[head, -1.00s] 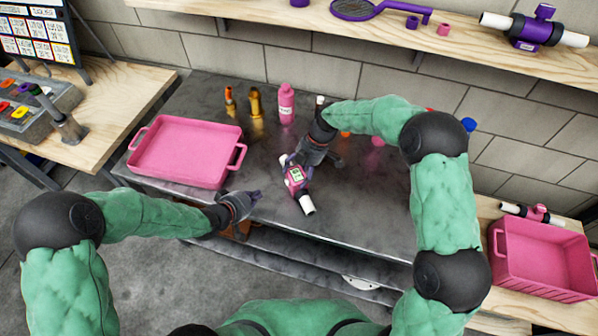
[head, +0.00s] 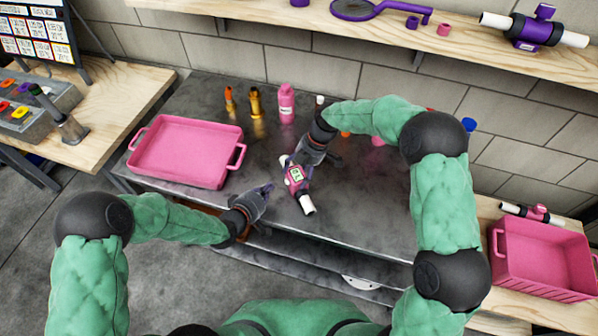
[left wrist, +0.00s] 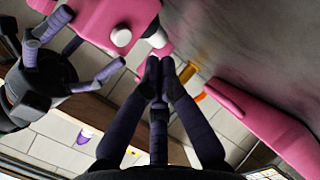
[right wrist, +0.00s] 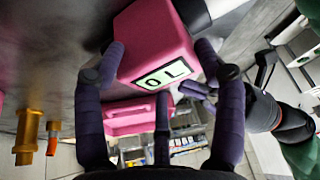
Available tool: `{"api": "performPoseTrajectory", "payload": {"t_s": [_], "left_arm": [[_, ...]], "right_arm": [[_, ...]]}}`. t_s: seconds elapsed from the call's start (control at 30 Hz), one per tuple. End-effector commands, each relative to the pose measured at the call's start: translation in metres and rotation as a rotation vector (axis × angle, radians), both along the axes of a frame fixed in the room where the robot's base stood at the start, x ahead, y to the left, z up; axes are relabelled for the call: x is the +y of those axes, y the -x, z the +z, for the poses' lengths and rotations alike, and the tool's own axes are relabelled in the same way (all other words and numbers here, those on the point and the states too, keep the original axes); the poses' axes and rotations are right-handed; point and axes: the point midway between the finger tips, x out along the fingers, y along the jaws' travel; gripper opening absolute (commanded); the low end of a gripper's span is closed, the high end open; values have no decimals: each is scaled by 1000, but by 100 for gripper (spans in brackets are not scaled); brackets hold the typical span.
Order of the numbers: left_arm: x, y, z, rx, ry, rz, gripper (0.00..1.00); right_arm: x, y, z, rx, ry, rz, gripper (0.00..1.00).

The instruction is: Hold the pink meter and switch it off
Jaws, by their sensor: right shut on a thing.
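The pink meter (head: 294,174) has a lit pale green screen with dark characters and white pipe ends. It is above the front of the grey table, held by my right gripper (head: 305,166). In the right wrist view the meter (right wrist: 150,40) sits between the right fingers, screen toward the camera. My left gripper (head: 268,189) is just left of the meter, apart from it, its fingertips together and empty. In the left wrist view the meter (left wrist: 88,18) is at the top, with a round white part facing the left fingertips (left wrist: 160,68).
A pink tray (head: 187,152) stands on the table's left. Pink (head: 286,103) and amber (head: 254,103) bottles stand at the back. A pink crate (head: 545,262) is at the right. A shelf (head: 460,40) runs above. The table's front edge is below the grippers.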

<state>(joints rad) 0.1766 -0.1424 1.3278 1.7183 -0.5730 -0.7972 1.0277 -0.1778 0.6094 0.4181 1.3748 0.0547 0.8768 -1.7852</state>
Motion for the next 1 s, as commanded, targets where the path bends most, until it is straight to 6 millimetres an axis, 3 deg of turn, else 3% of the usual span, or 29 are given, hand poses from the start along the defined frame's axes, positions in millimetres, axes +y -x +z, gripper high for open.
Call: {"api": "performPoseTrajectory", "payload": {"t_s": [0.33,1.0], "left_arm": [[-25,-11,0,-1,0,-2,0],[-27,-11,0,0,0,0,0]], "right_arm": [[0,3,-4,9,3,3,29],[0,3,-4,9,3,3,29]]}}
